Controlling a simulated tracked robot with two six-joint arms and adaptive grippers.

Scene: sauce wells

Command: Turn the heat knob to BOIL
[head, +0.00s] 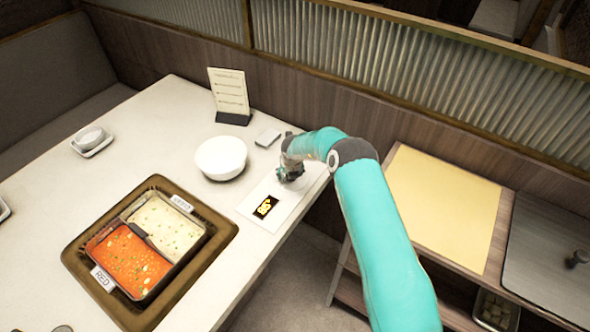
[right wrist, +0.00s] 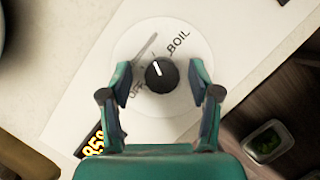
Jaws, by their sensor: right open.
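The heat knob (right wrist: 161,76) is a round black knob with a white pointer line, on a round white dial (right wrist: 187,107). BOIL (right wrist: 178,42) is printed to the upper right and OFF (right wrist: 137,88) to the left. The pointer points up and slightly left, between the two words. My right gripper (right wrist: 160,72) is open, its two fingers on either side of the knob with small gaps. In the head view my right gripper (head: 291,174) is over the white control panel (head: 252,204) and hides the knob. My left gripper is not in view.
A lit display (head: 265,207) is on the panel. A two-part hotpot (head: 146,246) with red and white broth sits in the table. A side cart (head: 443,205) stands at right.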

